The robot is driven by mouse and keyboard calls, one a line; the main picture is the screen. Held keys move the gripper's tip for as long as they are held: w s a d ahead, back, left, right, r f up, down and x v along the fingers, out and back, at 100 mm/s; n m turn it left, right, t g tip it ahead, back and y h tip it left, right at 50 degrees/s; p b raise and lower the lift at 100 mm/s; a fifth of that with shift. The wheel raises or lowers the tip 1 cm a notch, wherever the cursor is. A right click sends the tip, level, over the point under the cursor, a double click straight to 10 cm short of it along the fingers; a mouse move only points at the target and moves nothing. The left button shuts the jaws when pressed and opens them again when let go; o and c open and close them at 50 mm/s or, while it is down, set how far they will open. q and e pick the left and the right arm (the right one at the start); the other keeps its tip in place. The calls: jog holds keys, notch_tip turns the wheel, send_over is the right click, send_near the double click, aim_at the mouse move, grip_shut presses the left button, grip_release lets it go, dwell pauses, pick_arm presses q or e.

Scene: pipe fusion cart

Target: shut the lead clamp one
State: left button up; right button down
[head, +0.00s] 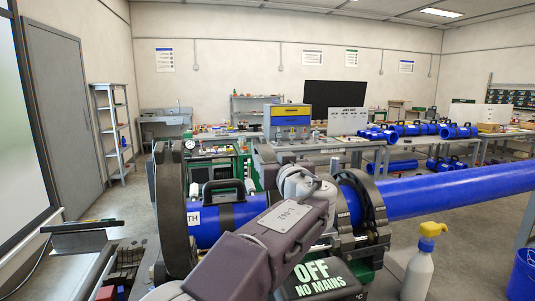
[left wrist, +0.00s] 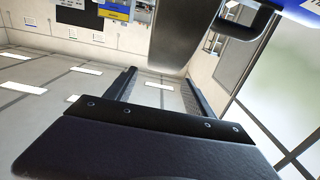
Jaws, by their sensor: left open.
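The pipe fusion cart carries a large dark clamp ring (head: 172,215) on the left and more dark rings (head: 372,215) on the right. A short blue pipe (head: 206,228) with a black handle (head: 222,187) above it sits by the left ring. A long blue pipe (head: 455,188) runs out to the right. I cannot tell which ring is lead clamp one, nor its state. My left arm crosses in front of the cart and hides its middle. My left gripper (left wrist: 160,82) is open and empty in the left wrist view. A black handle (left wrist: 240,25) is near it. My right gripper is out of view.
A black cover lettered OFF NO MAINS (head: 315,277) is at the front. A spray bottle (head: 417,272) with a yellow head stands right of it. A blue bin (head: 522,275) is at the right edge. Benches with blue fittings (head: 415,130) stand behind.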

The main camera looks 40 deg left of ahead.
aim_at(267, 153)
pick_arm(q)
jog(key=p+x, duration=0.1)
jog(key=x, duration=0.5)
jog(key=shift+w+a+p, duration=0.1)
jog(key=shift+p, duration=0.2)
jog(key=c, duration=1.1)
jog(key=shift+o, duration=0.2)
jog(key=shift+w+a+p, duration=0.15)
jog(key=shift+p, duration=0.25)
jog(key=w+a+f+g+h+p, duration=0.1)
jog(key=p, duration=0.2)
jog(key=w+a+f+g+h+p, duration=0.1)
jog(key=w+a+p, duration=0.1)
jog(key=p, duration=0.1)
jog(key=w+a+f+h+p, duration=0.1)
jog(key=a+p, duration=0.1)
jog(key=p, duration=0.2)
jog(key=shift+w+a+f+g, duration=0.15)
jog(key=shift+a+f+g, duration=0.05)
jog(key=shift+g, duration=0.2)
jog(key=w+a+f+g+h+p, duration=0.2)
jog(key=w+a+f+h+p, duration=0.1)
jog(key=f+p, duration=0.6)
jog(key=a+p, duration=0.1)
jog(key=p, duration=0.3)
jog(key=shift+w+g+h, duration=0.15)
jog(key=shift+g+h, duration=0.25)
